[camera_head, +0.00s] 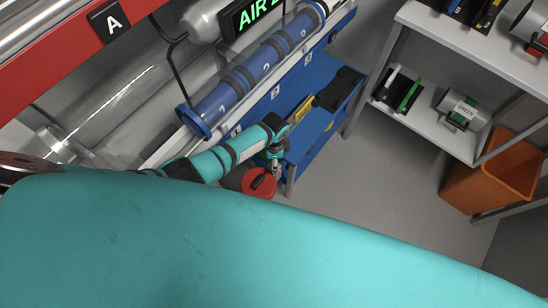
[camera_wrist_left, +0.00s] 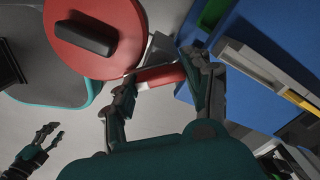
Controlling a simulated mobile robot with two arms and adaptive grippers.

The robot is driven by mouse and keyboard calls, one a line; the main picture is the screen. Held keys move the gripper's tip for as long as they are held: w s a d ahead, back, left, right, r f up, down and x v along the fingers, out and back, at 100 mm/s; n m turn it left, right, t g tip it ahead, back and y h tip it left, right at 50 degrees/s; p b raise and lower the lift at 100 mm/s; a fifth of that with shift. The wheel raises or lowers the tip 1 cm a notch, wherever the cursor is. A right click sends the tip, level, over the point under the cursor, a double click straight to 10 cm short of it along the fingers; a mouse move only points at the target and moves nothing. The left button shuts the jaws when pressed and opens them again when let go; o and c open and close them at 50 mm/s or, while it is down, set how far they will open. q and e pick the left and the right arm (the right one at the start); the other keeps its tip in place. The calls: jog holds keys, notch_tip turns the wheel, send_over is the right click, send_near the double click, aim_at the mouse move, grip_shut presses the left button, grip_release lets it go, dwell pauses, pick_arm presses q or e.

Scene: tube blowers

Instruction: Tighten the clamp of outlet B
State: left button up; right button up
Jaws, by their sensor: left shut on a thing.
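Outlet B and its clamp cannot be identified; the only letter sign I see is A (camera_head: 111,21). A blue tube (camera_head: 228,97) with several dark bands runs along the bench, with a blue flange at its lower end. My left gripper (camera_head: 276,165) is beside the blue cart, below the tube. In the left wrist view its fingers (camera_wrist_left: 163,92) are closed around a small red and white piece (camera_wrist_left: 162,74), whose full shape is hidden. My right gripper (camera_wrist_left: 57,138) shows at the left of that view, fingers spread and empty.
A red-lidded bin (camera_head: 260,183) stands right by my left gripper. The blue cart (camera_head: 318,125) is beside it. At right are a grey shelf (camera_head: 440,127) and an orange bin (camera_head: 500,172), with clear floor (camera_head: 370,190) between.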

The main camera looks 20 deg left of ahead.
pick_arm(q)
jog(key=m, duration=0.4)
jog(key=shift+m, duration=2.2)
jog(key=o, duration=1.2)
notch_tip(320, 180, up, 12)
